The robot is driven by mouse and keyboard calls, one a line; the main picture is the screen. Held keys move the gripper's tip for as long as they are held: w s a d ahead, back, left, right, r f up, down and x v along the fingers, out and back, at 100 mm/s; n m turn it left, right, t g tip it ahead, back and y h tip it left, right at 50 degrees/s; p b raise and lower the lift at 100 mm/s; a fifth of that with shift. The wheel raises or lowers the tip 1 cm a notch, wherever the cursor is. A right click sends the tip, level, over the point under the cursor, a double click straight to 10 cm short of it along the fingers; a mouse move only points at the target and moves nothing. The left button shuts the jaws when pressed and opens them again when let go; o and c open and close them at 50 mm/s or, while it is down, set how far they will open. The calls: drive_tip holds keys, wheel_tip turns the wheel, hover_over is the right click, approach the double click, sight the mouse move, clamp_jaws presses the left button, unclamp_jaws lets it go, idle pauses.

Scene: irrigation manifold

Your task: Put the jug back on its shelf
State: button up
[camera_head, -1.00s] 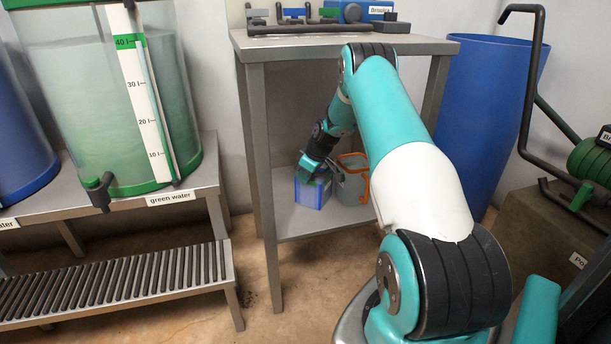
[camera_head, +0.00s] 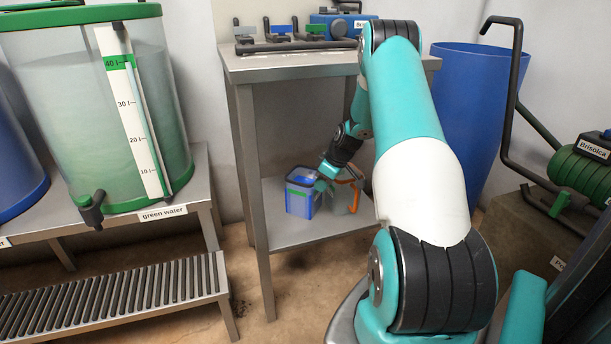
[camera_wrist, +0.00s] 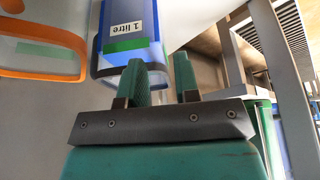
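A blue jug (camera_head: 299,198) with a green band stands upright on the lower shelf (camera_head: 290,234) of the metal stand. In the wrist view the jug (camera_wrist: 128,22) shows a "1 litre" label and a dark handle. A clear grey jug with an orange handle (camera_head: 355,190) is beside it to the right, partly hidden by my arm; it also shows in the wrist view (camera_wrist: 36,50). My gripper (camera_wrist: 160,82) is open, its fingers apart, close to the blue jug. One finger overlaps the jug's lower end in the picture; I cannot tell whether they touch.
The stand's top (camera_head: 290,68) carries valves and a blue box. A stand leg (camera_head: 254,200) rises left of the jugs. A green-water tank (camera_head: 70,110) stands on a bench at left, above a slatted step (camera_head: 120,298). A blue barrel (camera_head: 470,100) is at right.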

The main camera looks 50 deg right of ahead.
drive_tip(key=s, duration=0.2)
drive_tip(key=s+d, duration=0.1)
drive_tip(key=s, duration=0.1)
drive_tip(key=shift+p, duration=0.3)
drive_tip(key=w+a+r, duration=0.1)
drive_tip(key=a+r, duration=0.4)
drive_tip(key=a, duration=0.4)
drive_tip(key=a+r+m+g, duration=0.1)
drive_tip(key=a+r, duration=0.3)
drive_tip(key=a, duration=0.4)
drive_tip(key=w+a+r, duration=0.1)
drive_tip(key=a+r, duration=0.4)
drive_tip(key=a, duration=0.4)
drive_tip(key=s+a+r+n+g+y, duration=0.15)
drive_tip(key=s+a+r, duration=0.35)
drive_tip(key=s+a, duration=0.55)
drive_tip(key=s+a+r+n+g+y, duration=0.1)
drive_tip(key=s+a+r+n+y, duration=0.15)
drive_tip(key=s+a+r, duration=0.8)
drive_tip(key=a+r+p, duration=0.2)
drive_tip(key=r+p, duration=1.1)
drive_tip(key=p, duration=0.2)
drive_tip(key=a+r+n+p, duration=0.1)
drive_tip(key=a+r+p, duration=0.1)
drive_tip(key=r+p, duration=1.1)
drive_tip(key=shift+w+r+g+h+p, duration=0.2)
drive_tip(key=shift+w+g+h+p, duration=0.2)
drive_tip(key=shift+p, duration=0.8)
